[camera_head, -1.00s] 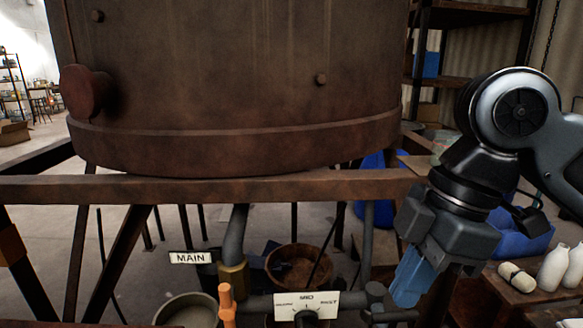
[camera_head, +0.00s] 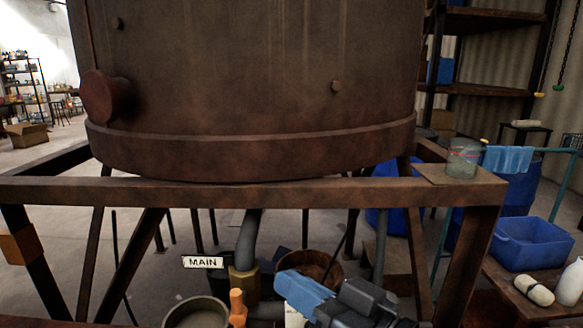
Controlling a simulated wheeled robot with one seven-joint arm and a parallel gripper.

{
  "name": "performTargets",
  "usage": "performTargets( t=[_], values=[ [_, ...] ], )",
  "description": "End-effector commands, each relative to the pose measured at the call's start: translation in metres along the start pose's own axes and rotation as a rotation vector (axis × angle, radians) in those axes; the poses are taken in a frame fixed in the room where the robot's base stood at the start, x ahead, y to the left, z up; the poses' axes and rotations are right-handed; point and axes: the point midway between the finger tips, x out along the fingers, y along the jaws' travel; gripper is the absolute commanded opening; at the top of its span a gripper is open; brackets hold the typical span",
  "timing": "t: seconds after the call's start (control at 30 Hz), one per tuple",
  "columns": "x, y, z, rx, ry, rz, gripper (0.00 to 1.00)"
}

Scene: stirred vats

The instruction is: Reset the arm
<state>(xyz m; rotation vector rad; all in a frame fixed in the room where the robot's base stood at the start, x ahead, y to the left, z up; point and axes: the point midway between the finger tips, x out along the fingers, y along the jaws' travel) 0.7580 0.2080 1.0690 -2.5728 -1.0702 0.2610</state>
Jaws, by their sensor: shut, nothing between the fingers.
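My gripper (camera_head: 296,286) shows at the bottom of the view, right of centre, with its blue fingers pointing left and its dark body to their right. The fingers are shut with nothing between them. They show in front of the pipework under the vat and hide most of the white dial plate (camera_head: 294,316). The rest of my arm is out of view below the frame.
A rusty vat (camera_head: 250,80) stands on a metal frame (camera_head: 250,193). An orange handle (camera_head: 237,308) and a MAIN sign (camera_head: 202,262) are left of my gripper. A blue bin (camera_head: 530,243) is at right.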

Motion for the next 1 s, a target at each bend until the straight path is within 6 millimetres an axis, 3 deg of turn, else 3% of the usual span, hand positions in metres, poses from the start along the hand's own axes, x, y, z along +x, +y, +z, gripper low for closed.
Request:
performTargets(
  t=[0.17, 0.37, 0.7, 0.83, 1.0],
  values=[
    [-0.031, 0.015, 0.040, 0.125, 0.086, 0.172, 0.00],
    [-0.083, 0.029, 0.089, 0.192, 0.135, 0.379, 0.00],
    [-0.206, 0.025, 0.163, 0.136, 0.109, 0.688, 0.00],
    [-0.258, 0.014, 0.179, 0.059, 0.069, 0.769, 0.00],
    [-0.321, -0.005, 0.185, -0.074, 0.006, 0.825, 0.00]
  ],
)
